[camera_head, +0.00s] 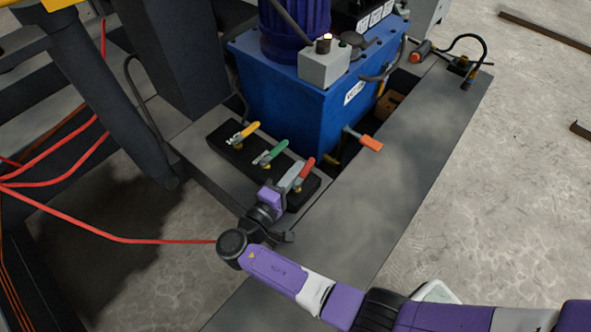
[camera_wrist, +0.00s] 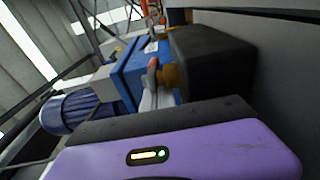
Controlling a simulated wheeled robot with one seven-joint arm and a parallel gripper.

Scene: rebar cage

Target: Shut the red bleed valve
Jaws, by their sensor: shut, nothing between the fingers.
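The red bleed valve's lever (camera_head: 307,166) is at the near right end of a black manifold block (camera_head: 221,140), pointing up and right in the head view. My gripper (camera_head: 297,177) is shut, its grey fingers right beside the red lever on its left. I cannot tell whether they touch it. The gripper partly hides the valve's base. In the wrist view the red lever (camera_wrist: 152,70) shows near the middle, by a brass body (camera_wrist: 170,76) and the dark block (camera_wrist: 212,57).
A green lever (camera_head: 274,152) and a yellow lever (camera_head: 245,131) stand on the same block. Behind is a blue tank (camera_head: 300,112) with an orange-handled valve (camera_head: 370,143). Red hoses (camera_head: 120,239) run at the left.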

